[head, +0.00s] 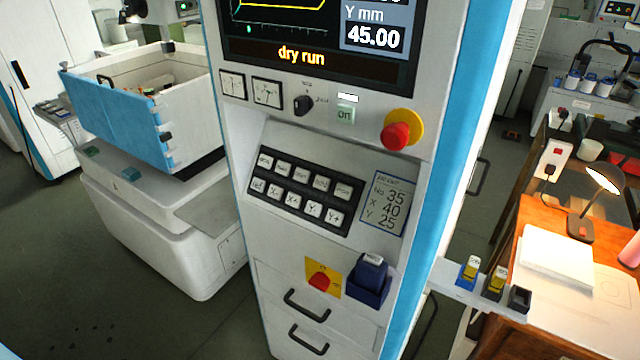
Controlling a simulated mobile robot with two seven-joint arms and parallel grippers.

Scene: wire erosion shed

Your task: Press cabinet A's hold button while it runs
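A white control cabinet (236,140) with a blue right edge stands in the middle of the head view. I cannot read a letter A on it. Its screen (318,30), cut off at the top, shows "dry run" in yellow and "Y mm 45.00". Below the screen is a black keypad (300,187) with two rows of pale keys. The upper row's labels are too small to read surely, so I cannot tell which key is hold. The lower row seems to include X and Y keys. Neither of my grippers is in view.
A red switch (319,281) and blue holder (370,281) are below. An open machine tank (115,122) stands left, a lamp-lit desk (540,217) right.

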